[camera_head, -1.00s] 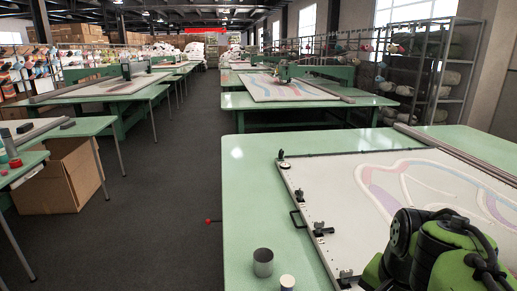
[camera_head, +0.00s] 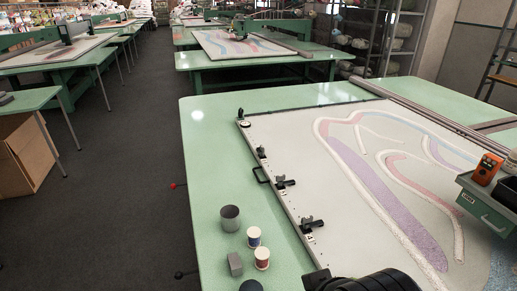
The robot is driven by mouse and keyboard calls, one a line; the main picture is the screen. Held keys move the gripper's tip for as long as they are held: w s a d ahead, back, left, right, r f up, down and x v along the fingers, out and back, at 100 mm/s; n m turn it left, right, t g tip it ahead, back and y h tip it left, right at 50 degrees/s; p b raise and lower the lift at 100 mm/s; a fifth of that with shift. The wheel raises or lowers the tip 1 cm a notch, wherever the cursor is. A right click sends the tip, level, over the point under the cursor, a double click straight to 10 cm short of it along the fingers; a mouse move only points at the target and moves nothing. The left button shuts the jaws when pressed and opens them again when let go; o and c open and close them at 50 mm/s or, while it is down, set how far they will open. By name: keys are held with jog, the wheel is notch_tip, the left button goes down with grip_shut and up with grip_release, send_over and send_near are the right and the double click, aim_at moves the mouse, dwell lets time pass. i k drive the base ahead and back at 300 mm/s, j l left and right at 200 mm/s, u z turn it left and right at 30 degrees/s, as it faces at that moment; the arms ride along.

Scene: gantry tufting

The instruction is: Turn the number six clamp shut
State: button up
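Several black clamps sit along the left rail (camera_head: 293,217) of the frame holding the tufted cloth (camera_head: 287,134). One is at the far corner (camera_head: 244,118), another is a little nearer (camera_head: 262,154), then one with its lever out to the side (camera_head: 284,184), then another (camera_head: 311,224). A further black part (camera_head: 316,278) shows at the bottom, partly cut off. Small pale tags are by some clamps, too small to read, so I cannot tell which is number six. My gripper is not in view; a dark rounded part at the bottom edge seems to be my arm.
On the green table (camera_head: 208,150) left of the rail stand a grey cup (camera_head: 230,218), two thread spools (camera_head: 254,237) (camera_head: 262,258) and a grey block (camera_head: 235,264). An orange device (camera_head: 487,168) sits on a drawer unit (camera_head: 487,206) at right.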

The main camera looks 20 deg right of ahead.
aim_at(261, 149)
jog(key=j+u, duration=0.3)
jog(key=i+j+u, duration=0.15)
jog(key=j+u, duration=0.15)
jog(key=i+j+u, duration=0.25)
jog(key=j, duration=0.2)
jog(key=j+u, duration=0.3)
jog(key=i+j+u, duration=0.3)
jog(key=i+z, duration=0.35)
jog(key=i, duration=0.2)
jog(key=i+j+z, duration=0.2)
jog(key=i+z, duration=0.2)
jog(key=i+l+z, duration=0.15)
jog(key=i+z, duration=0.15)
jog(key=i, duration=0.35)
jog(key=i+z, duration=0.3)
jog(key=i, duration=0.3)
jog(key=i+j+z, duration=0.3)
jog(key=i, duration=0.35)
jog(key=i+z, duration=0.25)
jog(key=z, duration=0.15)
jog(key=i+z, duration=0.5)
jog(key=z, duration=0.25)
jog(key=i+j+z, duration=0.2)
jog(key=z, duration=0.2)
jog(key=i+l+z, duration=0.1)
jog(key=i+z, duration=0.4)
jog(key=z, duration=0.15)
